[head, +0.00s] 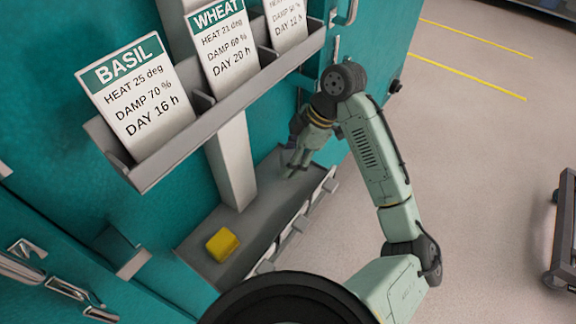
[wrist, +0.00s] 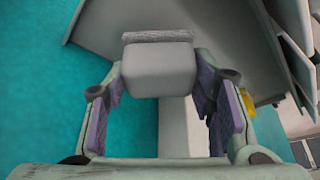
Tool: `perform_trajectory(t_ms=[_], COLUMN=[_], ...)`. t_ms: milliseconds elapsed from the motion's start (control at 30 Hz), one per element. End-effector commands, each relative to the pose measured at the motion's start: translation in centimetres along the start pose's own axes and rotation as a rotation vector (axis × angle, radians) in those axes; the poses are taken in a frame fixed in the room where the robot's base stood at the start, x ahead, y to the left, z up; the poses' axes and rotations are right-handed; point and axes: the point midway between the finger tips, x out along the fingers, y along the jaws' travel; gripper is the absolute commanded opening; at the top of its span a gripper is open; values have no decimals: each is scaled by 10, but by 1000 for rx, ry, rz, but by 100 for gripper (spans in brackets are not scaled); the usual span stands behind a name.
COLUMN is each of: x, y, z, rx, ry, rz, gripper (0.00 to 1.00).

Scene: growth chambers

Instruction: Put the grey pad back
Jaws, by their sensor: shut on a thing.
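The grey pad (wrist: 158,70), a light grey block with a darker rough face, sits between the fingertips of my gripper (wrist: 160,88) in the wrist view. My gripper is shut on it. In the head view my gripper (head: 295,166) is at the far end of the long grey tray (head: 262,212) on the teal chamber front. The pad cannot be made out clearly there, and I cannot tell whether it touches the tray. A yellow pad (head: 222,244) lies on the near end of the tray.
Above the tray, a grey card rack (head: 225,95) holds the BASIL card (head: 137,100), the WHEAT card (head: 225,52) and a third card (head: 287,22). A grey post (head: 232,160) stands between rack and tray. Handles line the tray's front. Floor to the right is open, with a dark cart (head: 562,235) at the edge.

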Motion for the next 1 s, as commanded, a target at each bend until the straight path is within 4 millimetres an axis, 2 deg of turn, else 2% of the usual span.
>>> perform_trajectory(t_ms=[300,600,633,900,1000], x=[32,40,40,39,39], y=[0,5,5,5,5], z=[14,12,12,12,12], rx=[1,0,0,0,0], ry=[0,-1,-2,-1,-1], rz=[-2,-1,-1,-1,-1], gripper=[24,24,52,70,71])
